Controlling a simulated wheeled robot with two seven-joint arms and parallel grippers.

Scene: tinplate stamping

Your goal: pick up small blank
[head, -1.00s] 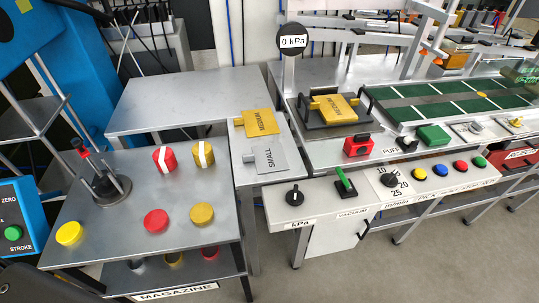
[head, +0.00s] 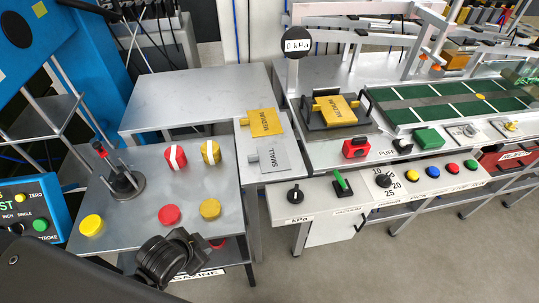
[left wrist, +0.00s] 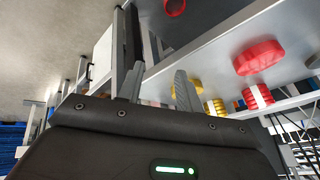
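The small blank (head: 273,157) is a grey metal plate marked SMALL with a tab on its left side. It lies on the narrow grey table in the middle of the head view, in front of the yellow plate marked MEDIUM (head: 264,122). My left arm comes in at the bottom left, its dark end over the front of the magazine table, well away from the blank. In the left wrist view, my left gripper (left wrist: 159,70) has its two fingers apart with nothing between them. The blank is not visible there. My right gripper is in no view.
Red and yellow knobs and rolls stand on the magazine table (head: 140,225), with a black post (head: 122,180) at its left. A control panel with a green lever (head: 343,183) and a press holding a yellow plate (head: 336,108) are to the right. The back table (head: 195,98) is bare.

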